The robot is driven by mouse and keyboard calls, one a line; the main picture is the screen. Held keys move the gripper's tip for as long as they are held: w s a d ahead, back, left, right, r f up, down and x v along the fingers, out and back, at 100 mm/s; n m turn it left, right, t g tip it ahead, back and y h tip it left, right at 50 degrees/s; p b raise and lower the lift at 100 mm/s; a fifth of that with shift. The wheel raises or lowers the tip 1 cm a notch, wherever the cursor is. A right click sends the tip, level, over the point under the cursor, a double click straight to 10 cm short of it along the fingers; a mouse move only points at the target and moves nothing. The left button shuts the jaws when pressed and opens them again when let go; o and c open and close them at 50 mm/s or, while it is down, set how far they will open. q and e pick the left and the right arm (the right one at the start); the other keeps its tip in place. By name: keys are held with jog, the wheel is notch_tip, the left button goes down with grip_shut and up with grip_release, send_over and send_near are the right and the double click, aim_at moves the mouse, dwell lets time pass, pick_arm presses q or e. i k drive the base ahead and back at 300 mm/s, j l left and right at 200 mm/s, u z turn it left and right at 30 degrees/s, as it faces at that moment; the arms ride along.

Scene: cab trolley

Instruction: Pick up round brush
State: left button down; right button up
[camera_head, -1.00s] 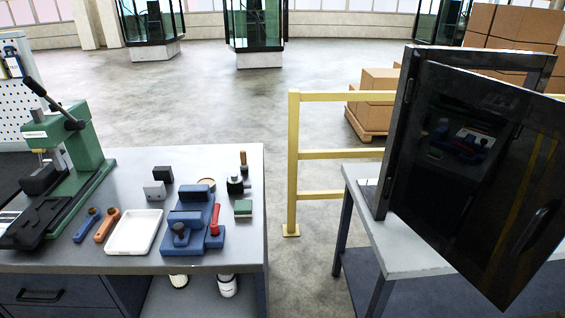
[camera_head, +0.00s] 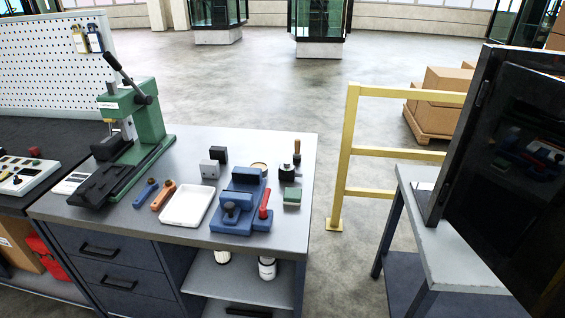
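A small upright item with a wooden handle (camera_head: 297,150) stands at the back right corner of the grey workbench (camera_head: 140,215). It may be the round brush, but its lower part is dark and too small to tell. In front of it stands a dark, squat item with a thin upright stem (camera_head: 287,172). Neither of my grippers is in view.
A blue fixture (camera_head: 238,224) with a red handle, a white tray (camera_head: 187,207), a green-topped block (camera_head: 292,196) and a green press (camera_head: 150,125) crowd the bench. A yellow railing (camera_head: 345,150) and a dark cabinet (camera_head: 510,170) stand to the right.

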aim_at(297, 154)
jog(key=i+j+u, duration=0.1)
jog(key=i+u, duration=0.15)
jog(key=u, duration=0.15)
jog(key=i+u, duration=0.55)
jog(key=u, duration=0.2)
